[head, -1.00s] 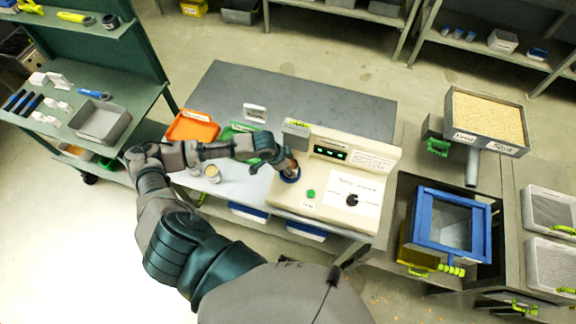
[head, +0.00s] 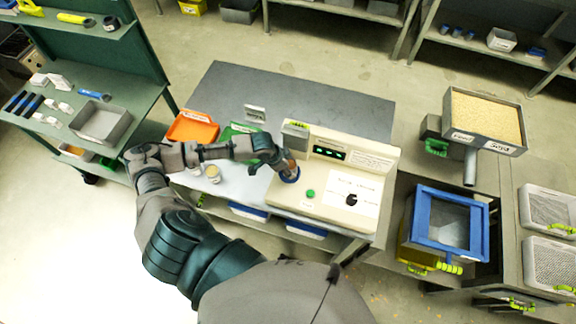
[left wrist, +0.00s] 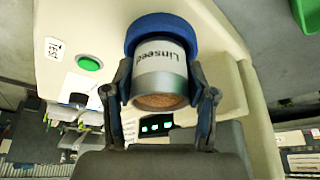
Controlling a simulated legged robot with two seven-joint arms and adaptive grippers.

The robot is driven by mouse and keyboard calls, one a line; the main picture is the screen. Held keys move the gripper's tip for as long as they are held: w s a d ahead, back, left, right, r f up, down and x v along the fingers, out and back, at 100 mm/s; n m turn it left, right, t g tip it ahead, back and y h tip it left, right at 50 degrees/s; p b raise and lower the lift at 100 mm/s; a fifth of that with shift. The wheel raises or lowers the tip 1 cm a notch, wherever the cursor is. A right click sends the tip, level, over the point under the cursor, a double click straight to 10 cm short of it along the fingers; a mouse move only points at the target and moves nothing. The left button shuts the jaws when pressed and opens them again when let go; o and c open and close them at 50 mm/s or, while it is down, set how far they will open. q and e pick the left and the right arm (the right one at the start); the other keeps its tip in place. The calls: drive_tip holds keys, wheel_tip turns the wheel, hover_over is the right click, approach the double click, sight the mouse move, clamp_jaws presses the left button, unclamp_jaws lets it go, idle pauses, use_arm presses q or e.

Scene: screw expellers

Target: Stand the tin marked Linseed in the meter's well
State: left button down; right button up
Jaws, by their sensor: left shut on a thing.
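The tin marked Linseed (left wrist: 160,75) shows in the left wrist view, with a pale label, a metal body and brown contents at its open mouth. My left gripper (left wrist: 160,98) is shut on it, one finger on each side. The tin's far end is at the blue ring of the well (left wrist: 150,22) on the meter; how deep it sits I cannot tell. In the head view my left gripper (head: 283,163) is over the blue well (head: 289,176) at the left of the cream meter (head: 335,180), and the tin is mostly hidden. My right gripper is not in view.
An orange tray (head: 192,127) and a green tray (head: 238,130) lie left of the meter. Other small tins (head: 212,173) stand at the table's front left. A green button (head: 310,193) is right of the well. The grey table back (head: 300,95) is clear.

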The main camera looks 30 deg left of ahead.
use_arm(q)
drive_tip(key=shift+a+f, duration=0.1)
drive_tip(key=shift+f, duration=0.35)
drive_tip(key=c, duration=0.6)
unclamp_jaws()
drive_tip(key=shift+c, duration=0.2)
